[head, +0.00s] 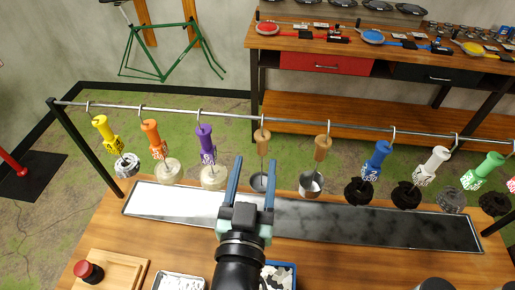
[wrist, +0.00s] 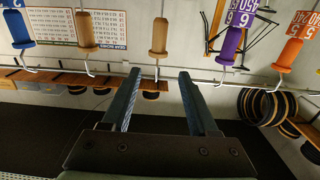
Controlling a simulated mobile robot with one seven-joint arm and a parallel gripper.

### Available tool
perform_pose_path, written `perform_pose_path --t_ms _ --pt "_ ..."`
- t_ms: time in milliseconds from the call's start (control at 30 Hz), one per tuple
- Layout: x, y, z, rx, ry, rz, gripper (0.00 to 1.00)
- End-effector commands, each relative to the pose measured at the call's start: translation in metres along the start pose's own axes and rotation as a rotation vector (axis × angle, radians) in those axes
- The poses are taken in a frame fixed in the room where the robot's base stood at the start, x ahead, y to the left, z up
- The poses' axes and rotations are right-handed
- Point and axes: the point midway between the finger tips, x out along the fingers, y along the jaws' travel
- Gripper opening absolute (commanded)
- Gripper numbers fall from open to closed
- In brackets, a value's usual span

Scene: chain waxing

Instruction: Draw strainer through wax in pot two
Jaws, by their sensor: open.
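Two wooden-handled tools with metal cups hang from the rail; which is the strainer I cannot tell. The left one (head: 262,143) hangs just beyond my gripper (head: 253,160), and its cup shows between the fingers. The right one (head: 322,148) hangs a little to the right. My gripper is open and empty, its two blue fingers pointing at the left tool. In the wrist view that tool's handle (wrist: 158,37) is centred ahead of my gripper (wrist: 158,77), and the other handle (wrist: 85,30) is to its left. No pot is clearly identifiable as pot two.
A metal rail (head: 228,115) carries several numbered handles with chains, including purple (head: 206,143) and blue (head: 377,160) neighbours. A long drip tray (head: 160,203) lies beneath on the wooden table (head: 115,222). Dark round objects (head: 435,285) are cut off at the bottom right.

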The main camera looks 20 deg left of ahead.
Motion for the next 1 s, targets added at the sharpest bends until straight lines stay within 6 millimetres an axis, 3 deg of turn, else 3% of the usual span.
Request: perform_pose_path --t_ms 700,800,1000 --pt "0.097 0.001 -0.001 0.001 0.005 0.001 0.60" --pt "0.096 0.001 0.017 0.001 0.001 0.001 0.60" --pt "0.095 0.001 0.029 0.001 0.002 0.002 0.60"
